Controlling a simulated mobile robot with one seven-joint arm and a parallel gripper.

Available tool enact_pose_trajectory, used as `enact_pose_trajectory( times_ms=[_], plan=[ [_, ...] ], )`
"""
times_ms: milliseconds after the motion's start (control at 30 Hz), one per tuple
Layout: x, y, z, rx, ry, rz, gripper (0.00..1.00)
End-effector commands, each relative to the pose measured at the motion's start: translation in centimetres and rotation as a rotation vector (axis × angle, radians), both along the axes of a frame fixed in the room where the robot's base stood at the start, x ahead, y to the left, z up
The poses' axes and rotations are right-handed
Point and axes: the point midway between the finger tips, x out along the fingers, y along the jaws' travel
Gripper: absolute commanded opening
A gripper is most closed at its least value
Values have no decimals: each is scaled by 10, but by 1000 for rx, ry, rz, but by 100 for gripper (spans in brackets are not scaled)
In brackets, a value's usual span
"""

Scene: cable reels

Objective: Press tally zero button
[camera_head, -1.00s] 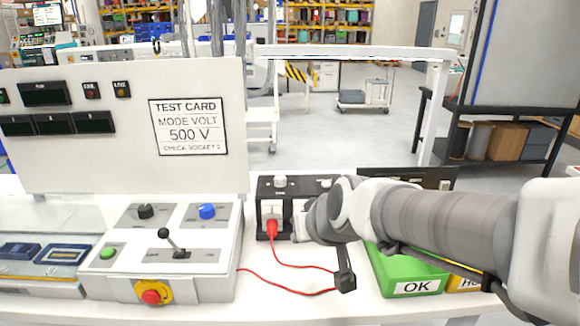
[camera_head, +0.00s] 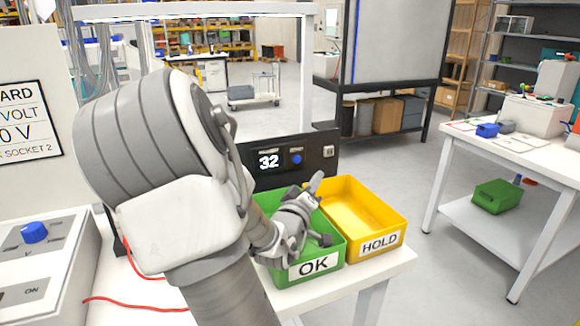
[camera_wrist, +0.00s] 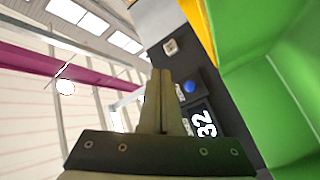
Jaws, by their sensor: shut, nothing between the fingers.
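The black tally panel (camera_head: 262,179) stands upright behind the bins, with a lit display (camera_head: 268,161) reading 32. A round blue button (camera_head: 296,159) sits to the right of the display; its label is too small to read. My gripper (camera_head: 316,181) is over the green OK bin, in front of the panel and apart from the button. In the wrist view my gripper (camera_wrist: 161,74) is shut and empty, its fingers pointing up the picture. There the blue button (camera_wrist: 190,87) shows just right of the fingertips, with the display (camera_wrist: 206,124) below it.
The green OK bin (camera_head: 334,246) and yellow HOLD bin (camera_head: 392,222) stand side by side before the panel. A pale switch or socket (camera_head: 328,151) is at the panel's right end. A red cable (camera_head: 125,303) lies on the table. A grey-white console (camera_head: 50,262) is at left.

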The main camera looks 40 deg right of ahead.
Motion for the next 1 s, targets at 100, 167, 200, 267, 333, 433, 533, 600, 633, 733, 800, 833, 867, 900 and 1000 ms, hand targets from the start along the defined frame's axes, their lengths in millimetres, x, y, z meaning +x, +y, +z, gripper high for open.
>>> enact_pose_trajectory(
  times_ms=[100,167,200,267,333,433,533,600,633,733,800,833,867,900,1000],
  plan=[
    [-3,0,-8,12,1,-4,0],
    [-3,0,-9,15,3,-4,0],
    [-3,0,-9,17,3,-5,0],
    [-4,0,-10,20,3,-5,0],
    [-4,0,-10,22,3,-5,0],
    [-3,0,-11,24,2,-5,0],
    [0,0,-12,25,1,-5,0],
    [4,-2,-13,25,2,-6,0],
    [7,-3,-13,24,2,-5,0],
    [19,-7,-12,20,2,-3,0],
    [30,-10,-11,18,0,-3,0],
    [34,-11,-11,18,0,-3,0],
    [39,-13,-10,17,1,-2,0],
    [44,-14,-10,16,0,-1,0],
    [57,-18,-9,15,-1,0,0]
  ],
)
